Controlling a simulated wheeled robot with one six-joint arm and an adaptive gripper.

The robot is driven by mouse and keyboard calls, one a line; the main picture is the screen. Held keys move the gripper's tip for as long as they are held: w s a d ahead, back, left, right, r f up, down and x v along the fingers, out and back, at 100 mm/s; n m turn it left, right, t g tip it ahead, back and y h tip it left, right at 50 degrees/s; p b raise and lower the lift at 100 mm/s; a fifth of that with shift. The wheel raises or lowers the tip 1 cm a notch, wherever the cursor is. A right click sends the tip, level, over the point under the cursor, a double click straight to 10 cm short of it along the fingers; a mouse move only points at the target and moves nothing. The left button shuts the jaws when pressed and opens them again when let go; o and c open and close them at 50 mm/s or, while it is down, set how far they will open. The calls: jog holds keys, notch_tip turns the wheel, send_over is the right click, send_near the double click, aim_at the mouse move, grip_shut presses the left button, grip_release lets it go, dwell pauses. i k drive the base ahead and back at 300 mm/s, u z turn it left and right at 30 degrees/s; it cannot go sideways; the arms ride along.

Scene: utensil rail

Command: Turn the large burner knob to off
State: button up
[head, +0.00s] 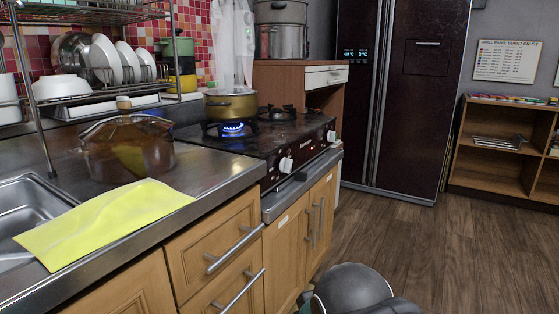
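The gas stove (262,140) has a dark top and a black front panel. A blue flame (233,129) burns under a yellow pot (231,107) on the left burner. The other burner (277,113) shows no flame. Two white knobs sit on the front panel, a nearer left knob (285,164) and a farther right knob (331,136). I cannot tell for sure which one serves the large burner. A dark rounded part of my arm shows at the bottom, below and apart from the stove. My gripper's fingers are not visible.
A steel counter (215,172) with a translucent brown pot (128,150) and a yellow cloth (104,218) lies left of the stove. Drawer handles (235,250) and cabinet handles (314,220) stick out below. The wooden floor (420,245) to the right is clear.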

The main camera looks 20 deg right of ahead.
aim_at(285, 164)
jog(key=u, duration=2.35)
jog(key=k, duration=1)
jog(key=z, duration=1.1)
jog(key=i, duration=0.5)
jog(key=z, duration=0.05)
